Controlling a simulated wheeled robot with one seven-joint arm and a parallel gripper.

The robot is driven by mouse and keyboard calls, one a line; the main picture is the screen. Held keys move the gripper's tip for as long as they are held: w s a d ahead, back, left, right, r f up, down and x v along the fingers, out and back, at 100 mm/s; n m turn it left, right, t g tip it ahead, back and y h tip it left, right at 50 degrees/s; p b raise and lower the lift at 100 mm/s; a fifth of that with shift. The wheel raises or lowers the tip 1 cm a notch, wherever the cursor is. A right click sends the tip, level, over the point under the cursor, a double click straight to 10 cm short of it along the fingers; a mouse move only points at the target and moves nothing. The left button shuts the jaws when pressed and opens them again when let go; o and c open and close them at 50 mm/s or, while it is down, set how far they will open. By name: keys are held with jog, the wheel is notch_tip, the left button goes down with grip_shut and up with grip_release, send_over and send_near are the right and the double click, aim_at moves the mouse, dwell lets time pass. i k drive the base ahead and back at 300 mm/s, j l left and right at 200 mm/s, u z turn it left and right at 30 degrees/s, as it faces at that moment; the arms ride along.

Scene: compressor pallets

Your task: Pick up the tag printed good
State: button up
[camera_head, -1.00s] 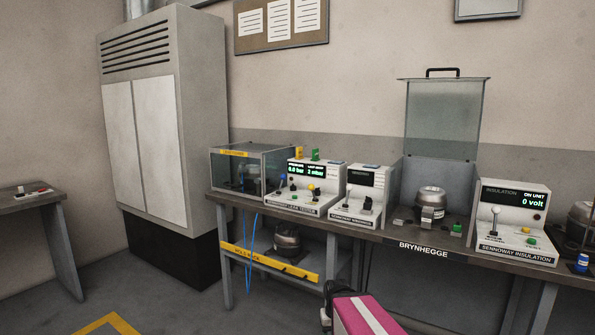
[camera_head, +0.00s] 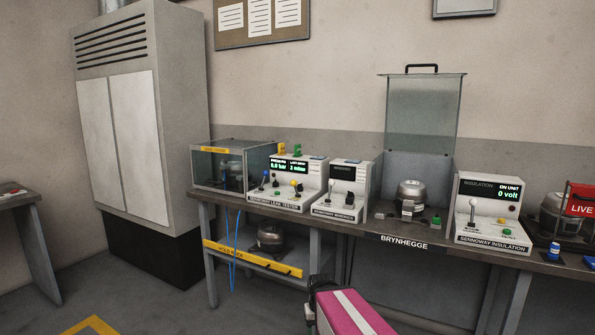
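I cannot read the word good on any tag in this view. A small green tag-like piece (camera_head: 297,149) and a yellow one (camera_head: 282,149) stand side by side on top of the white leak tester (camera_head: 290,200); any print on them is too small to read. A pink part of my arm with a white stripe (camera_head: 352,312) and a dark end shows at the bottom centre, in front of the bench. My gripper's fingers are not visible.
The long bench (camera_head: 350,228) carries a glass box (camera_head: 218,170), a second white tester (camera_head: 341,195), a compressor (camera_head: 411,196) under a raised clear guard (camera_head: 423,115), an insulation tester (camera_head: 493,215) and a red LIVE sign (camera_head: 581,203). A grey cabinet (camera_head: 150,120) stands left. Floor between is clear.

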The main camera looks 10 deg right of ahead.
aim_at(298, 148)
jog(key=i+l+u, duration=0.15)
jog(key=i+l, duration=0.2)
jog(key=i+l+u, duration=0.15)
jog(key=i+l, duration=0.2)
jog(key=l, duration=0.15)
